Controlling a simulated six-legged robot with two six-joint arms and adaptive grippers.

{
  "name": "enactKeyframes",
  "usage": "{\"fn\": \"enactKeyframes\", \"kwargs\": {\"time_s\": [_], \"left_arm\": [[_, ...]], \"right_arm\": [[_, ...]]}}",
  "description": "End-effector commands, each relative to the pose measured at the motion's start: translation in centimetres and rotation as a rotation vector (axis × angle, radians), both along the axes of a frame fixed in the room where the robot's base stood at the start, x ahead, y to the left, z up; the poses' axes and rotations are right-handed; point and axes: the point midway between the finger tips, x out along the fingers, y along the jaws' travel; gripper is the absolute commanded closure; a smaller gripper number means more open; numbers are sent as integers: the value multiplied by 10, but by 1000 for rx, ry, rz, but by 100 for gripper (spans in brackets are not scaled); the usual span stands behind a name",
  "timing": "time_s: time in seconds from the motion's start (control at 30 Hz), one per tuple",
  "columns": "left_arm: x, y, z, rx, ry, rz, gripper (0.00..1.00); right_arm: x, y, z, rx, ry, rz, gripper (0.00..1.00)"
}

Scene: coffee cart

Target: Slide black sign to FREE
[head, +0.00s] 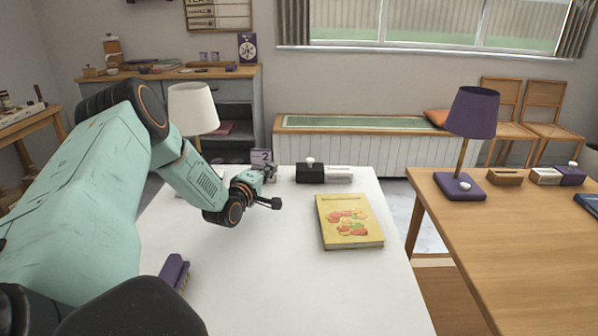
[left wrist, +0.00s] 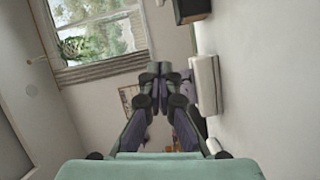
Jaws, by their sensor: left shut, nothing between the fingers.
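The black sign (head: 310,173) is a low block near the back edge of the white table, with a pale knob on top. A whitish lettered part (head: 339,174) shows at its right; the lettering is too small to read. My left gripper (head: 271,171) is left of the sign, apart from it in the picture. Its fingers are together and empty, also in the left wrist view (left wrist: 160,70). That view also has a pale block right of the fingers and a dark block at the top; I cannot tell which belongs to the sign. My right gripper is out of view.
A yellow book (head: 348,221) lies right of centre on the white table (head: 290,280). A purple object (head: 173,271) lies at its left front. A white lamp (head: 193,108) and a card marked 2 (head: 261,157) stand behind my arm. A wooden desk (head: 520,240) stands right.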

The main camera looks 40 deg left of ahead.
Motion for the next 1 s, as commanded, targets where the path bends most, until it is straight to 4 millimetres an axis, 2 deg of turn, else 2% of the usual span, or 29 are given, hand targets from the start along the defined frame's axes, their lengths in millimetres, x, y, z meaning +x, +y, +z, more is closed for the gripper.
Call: {"fn": "enactKeyframes", "kwargs": {"time_s": [0.53,1.0], "left_arm": [[6,2,-4,3,1,-1,100],[69,20,-10,5,0,-3,100]], "right_arm": [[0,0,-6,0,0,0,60],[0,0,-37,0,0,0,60]]}}
